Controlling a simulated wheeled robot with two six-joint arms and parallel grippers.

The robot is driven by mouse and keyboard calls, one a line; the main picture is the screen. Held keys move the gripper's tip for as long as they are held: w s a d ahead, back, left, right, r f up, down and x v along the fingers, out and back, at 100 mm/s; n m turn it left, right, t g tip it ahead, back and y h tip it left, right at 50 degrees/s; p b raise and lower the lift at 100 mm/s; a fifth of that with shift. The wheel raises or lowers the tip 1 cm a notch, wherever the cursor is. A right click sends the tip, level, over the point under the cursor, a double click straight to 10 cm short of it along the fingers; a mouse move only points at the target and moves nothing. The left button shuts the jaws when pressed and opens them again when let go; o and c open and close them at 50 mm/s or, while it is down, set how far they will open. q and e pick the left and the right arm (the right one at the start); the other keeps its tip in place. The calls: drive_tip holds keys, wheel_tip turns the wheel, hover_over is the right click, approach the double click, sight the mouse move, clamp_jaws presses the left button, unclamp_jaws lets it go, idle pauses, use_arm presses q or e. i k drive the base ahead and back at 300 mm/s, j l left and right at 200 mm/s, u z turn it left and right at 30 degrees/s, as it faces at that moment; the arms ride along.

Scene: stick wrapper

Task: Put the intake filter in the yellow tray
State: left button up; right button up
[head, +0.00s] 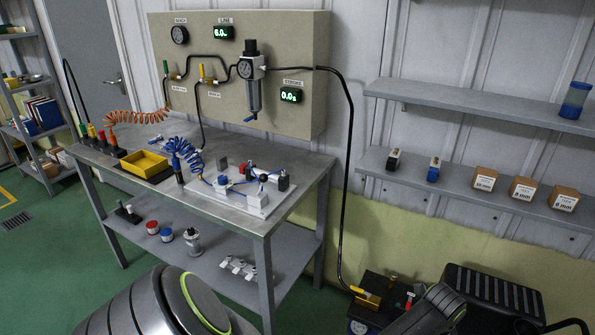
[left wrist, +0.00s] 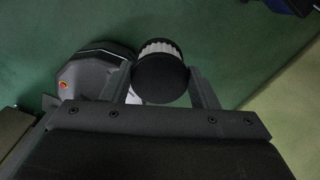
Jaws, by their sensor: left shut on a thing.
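The intake filter (left wrist: 160,72) is in the left wrist view, with a round black end and a white pleated band. It sits between the two fingers of my left gripper (left wrist: 165,88), which is shut on it. The green floor shows behind it. The head view shows neither the filter nor the left gripper, only a large grey part of my arm at the bottom left. The yellow tray (head: 145,162) lies on the left part of the workbench top in the head view, and it looks empty. My right gripper is not in view.
The metal workbench (head: 215,232) also carries an orange coiled hose (head: 135,117), a blue coiled hose (head: 184,153) beside the tray, and a white plate (head: 240,200) with fittings. A gauge panel (head: 290,60) stands behind. A black hose (head: 347,180) hangs right of the bench.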

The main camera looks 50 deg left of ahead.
sight(145, 166)
drive_tip(key=j+u, duration=0.1)
drive_tip(key=u, duration=0.4)
drive_tip(key=j+u, duration=0.1)
drive_tip(key=u, duration=0.35)
drive_tip(key=j+u, duration=0.1)
drive_tip(key=u, duration=0.4)
